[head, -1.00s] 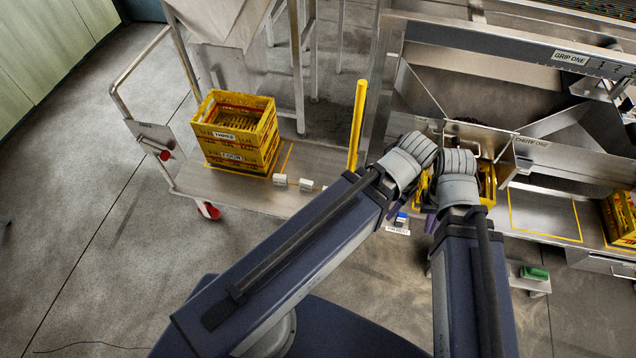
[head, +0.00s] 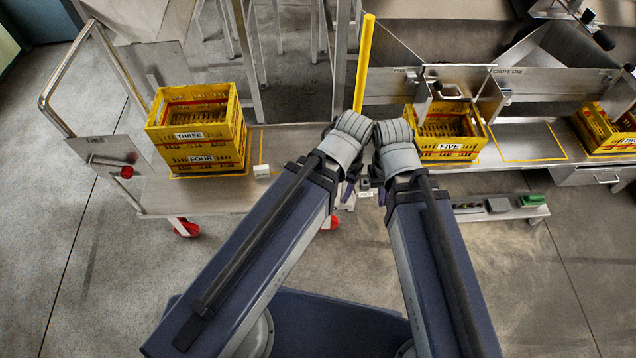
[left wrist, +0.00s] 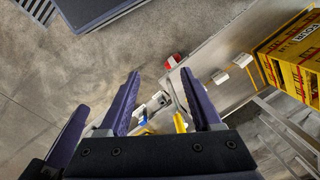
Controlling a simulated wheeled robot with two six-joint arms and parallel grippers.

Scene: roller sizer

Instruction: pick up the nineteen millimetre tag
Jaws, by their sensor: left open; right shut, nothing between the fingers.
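I cannot make out which piece is the nineteen millimetre tag, as no such marking is readable. A small white block (head: 262,171) lies on the cart deck by the yellow crates in the head view. Two white blocks, a farther one (left wrist: 243,60) and a nearer one (left wrist: 220,77), show on the deck in the left wrist view. My left gripper (head: 348,192) is open and empty; in its wrist view a small pale piece with a blue part (left wrist: 153,106) shows beyond and between the fingers (left wrist: 162,88). My right gripper (head: 381,194) is shut and empty, close beside the left.
Crate FIVE (head: 447,147) stands under the chutes. A yellow post (head: 364,65) rises behind my grippers. A small shelf (head: 515,210) holds a green block (head: 532,200).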

